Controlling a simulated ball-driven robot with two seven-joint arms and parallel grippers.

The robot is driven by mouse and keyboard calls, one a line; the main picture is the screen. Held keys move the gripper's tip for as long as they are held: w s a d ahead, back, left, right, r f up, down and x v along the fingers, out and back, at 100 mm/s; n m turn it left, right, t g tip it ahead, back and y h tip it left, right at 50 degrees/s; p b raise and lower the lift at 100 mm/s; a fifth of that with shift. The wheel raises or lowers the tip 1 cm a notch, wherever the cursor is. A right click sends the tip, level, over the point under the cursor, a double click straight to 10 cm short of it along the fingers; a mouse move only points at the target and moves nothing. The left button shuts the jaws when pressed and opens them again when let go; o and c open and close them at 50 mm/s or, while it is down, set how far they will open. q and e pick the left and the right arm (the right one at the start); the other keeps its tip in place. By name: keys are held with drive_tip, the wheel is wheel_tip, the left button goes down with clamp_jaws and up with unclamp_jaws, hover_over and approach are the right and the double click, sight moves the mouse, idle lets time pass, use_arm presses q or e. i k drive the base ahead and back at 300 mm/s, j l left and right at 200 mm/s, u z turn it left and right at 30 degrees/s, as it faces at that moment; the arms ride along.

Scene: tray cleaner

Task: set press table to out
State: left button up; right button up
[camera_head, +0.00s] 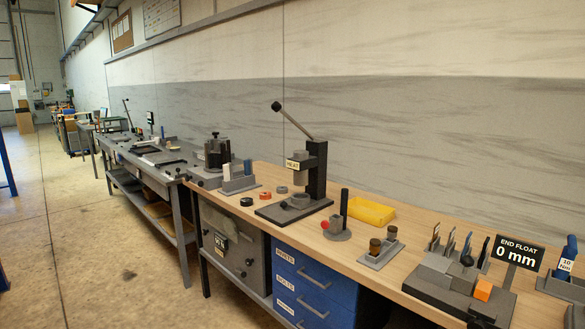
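A dark press with a tall column (317,170) stands on the wooden bench. Its long lever (297,122) slants up to the left and ends in a black knob. A grey cylinder on the press carries a small label (293,164) that seems to read "HEAT". Below it, a grey round piece (298,201) sits on the dark base plate (285,215). I cannot tell from here which setting the press table is in. Neither of my grippers is in view.
The wooden bench (345,248) also holds a yellow tray (371,211), a red-knobbed stand (336,227), a holder with cups (380,251) and an "END FLOAT 0 mm" sign (517,252). Blue drawers (312,285) sit below. The floor (90,240) at left is clear.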

sight(299, 204)
drive_tip(key=i+j, duration=0.15)
drive_tip(key=i, duration=0.4)
drive_tip(key=i+j, duration=0.15)
drive_tip(key=i, duration=0.4)
drive_tip(key=i+j, duration=0.15)
drive_tip(key=i, duration=0.4)
drive_tip(key=i+j, duration=0.2)
drive_tip(key=i, duration=0.35)
drive_tip(key=i+j, duration=0.15)
drive_tip(key=i, duration=0.4)
